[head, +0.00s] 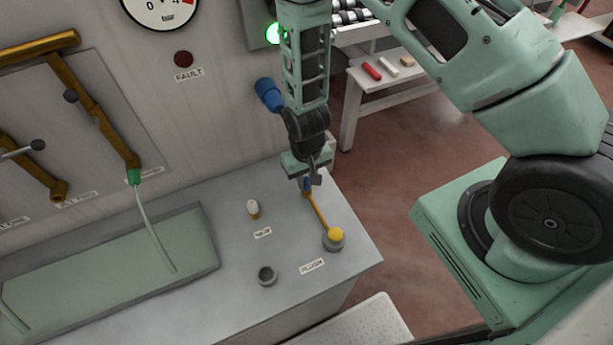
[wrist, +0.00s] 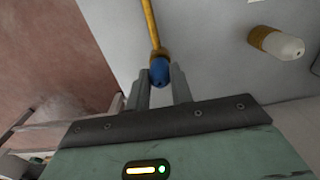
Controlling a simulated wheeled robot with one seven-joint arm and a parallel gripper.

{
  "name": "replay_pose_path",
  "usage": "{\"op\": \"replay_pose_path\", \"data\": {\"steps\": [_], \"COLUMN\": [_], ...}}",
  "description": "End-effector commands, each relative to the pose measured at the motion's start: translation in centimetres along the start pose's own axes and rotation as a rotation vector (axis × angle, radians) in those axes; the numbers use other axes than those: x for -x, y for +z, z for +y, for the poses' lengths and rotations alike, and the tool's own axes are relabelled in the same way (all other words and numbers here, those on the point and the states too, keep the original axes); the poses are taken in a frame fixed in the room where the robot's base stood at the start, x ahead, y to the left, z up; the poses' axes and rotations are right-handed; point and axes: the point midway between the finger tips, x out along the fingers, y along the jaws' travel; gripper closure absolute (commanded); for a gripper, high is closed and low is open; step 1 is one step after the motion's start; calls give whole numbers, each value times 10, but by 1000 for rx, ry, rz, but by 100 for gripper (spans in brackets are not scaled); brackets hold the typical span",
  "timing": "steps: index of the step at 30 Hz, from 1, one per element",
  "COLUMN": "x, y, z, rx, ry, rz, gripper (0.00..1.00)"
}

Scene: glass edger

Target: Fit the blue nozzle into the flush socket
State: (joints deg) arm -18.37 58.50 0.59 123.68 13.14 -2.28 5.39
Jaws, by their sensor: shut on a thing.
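The blue nozzle (wrist: 160,72) is between the fingertips of my gripper (wrist: 161,86). It has a brass collar, and a thin yellow-brown rod or cord runs from it. In the head view my gripper (head: 311,184) is low over the right part of the grey bench top, the nozzle (head: 306,185) mostly hidden by it. The rod or cord slants to a yellow ball (head: 334,234) on a round grey base. A label (head: 312,266), seemingly FLUSH, lies between that base and an open grey round socket (head: 267,275); which it names I cannot tell.
A white nozzle (head: 253,207) with a brass collar stands by a NEW label; it also shows in the wrist view (wrist: 282,44). A blue cylinder (head: 268,94) juts from the machine wall behind my gripper. A sunken tray (head: 110,270) lies left. The bench edge is close at right.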

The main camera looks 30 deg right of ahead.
Motion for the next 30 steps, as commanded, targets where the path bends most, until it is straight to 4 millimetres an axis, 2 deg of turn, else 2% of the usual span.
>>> {"op": "replay_pose_path", "data": {"steps": [10, 11, 13, 23, 26, 30], "x": [-9, -9, -8, -7, -1, 16], "y": [0, 0, 0, 0, -1, -1], "z": [0, 0, 0, 0, 0, -1], "rx": [0, 0, 0, 0, 1, 1], "ry": [0, 0, 0, 0, 0, -1], "rz": [0, 0, 0, 1, 2, 4], "gripper": [100, 72, 53, 52, 52, 52]}}
